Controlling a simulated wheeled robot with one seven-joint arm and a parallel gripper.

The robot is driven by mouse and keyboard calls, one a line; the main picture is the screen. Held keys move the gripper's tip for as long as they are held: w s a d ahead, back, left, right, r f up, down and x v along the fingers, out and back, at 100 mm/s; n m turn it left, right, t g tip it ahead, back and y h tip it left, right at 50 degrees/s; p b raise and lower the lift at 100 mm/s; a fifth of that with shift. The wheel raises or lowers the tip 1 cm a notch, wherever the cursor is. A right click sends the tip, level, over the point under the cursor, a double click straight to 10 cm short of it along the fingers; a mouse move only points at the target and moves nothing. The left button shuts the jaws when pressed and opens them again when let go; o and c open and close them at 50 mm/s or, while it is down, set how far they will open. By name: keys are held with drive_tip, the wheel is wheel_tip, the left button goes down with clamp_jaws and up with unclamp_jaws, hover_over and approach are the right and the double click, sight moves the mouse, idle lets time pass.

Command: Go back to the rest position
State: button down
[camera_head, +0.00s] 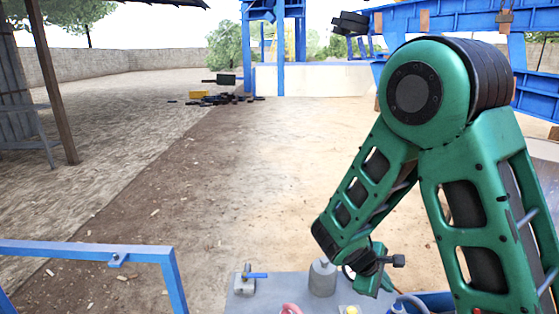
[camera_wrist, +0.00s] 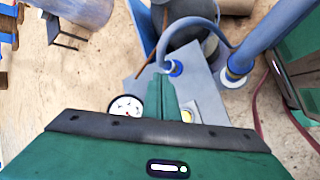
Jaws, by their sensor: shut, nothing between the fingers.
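My gripper (camera_head: 374,286) is folded down under my green arm, low over the right part of a grey panel (camera_head: 262,288) in the head view. In the wrist view its green fingers (camera_wrist: 165,98) are together with nothing between them. They point over the panel, close to a round white gauge (camera_wrist: 126,107) and a small yellow button (camera_wrist: 187,116). I cannot tell how far above the panel the fingertips are. No marker for the rest position shows.
A blue rail (camera_head: 90,250) stands at the left front. Open dirt ground (camera_head: 190,180) lies ahead. A blue steel frame (camera_head: 450,15) is behind my arm.

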drive_tip(key=s+d+r+m+g+y, duration=0.3)
drive_tip(key=s+d+r+m, duration=0.65)
drive_tip(key=s, duration=0.25)
drive_tip(key=s+r+m+y, duration=0.2)
drive_tip(key=s+r+m, duration=0.1)
drive_tip(key=s, duration=0.4)
drive_tip(key=s+r+m+y, duration=0.2)
drive_tip(key=s+r+m, duration=0.2)
drive_tip(key=s, duration=0.4)
drive_tip(key=shift+s+d+m, duration=0.25)
drive_tip(key=shift+d+m, duration=0.1)
drive_tip(key=shift+d, duration=0.1)
drive_tip(key=shift+w+f, duration=0.2)
drive_tip(key=shift+w, duration=0.4)
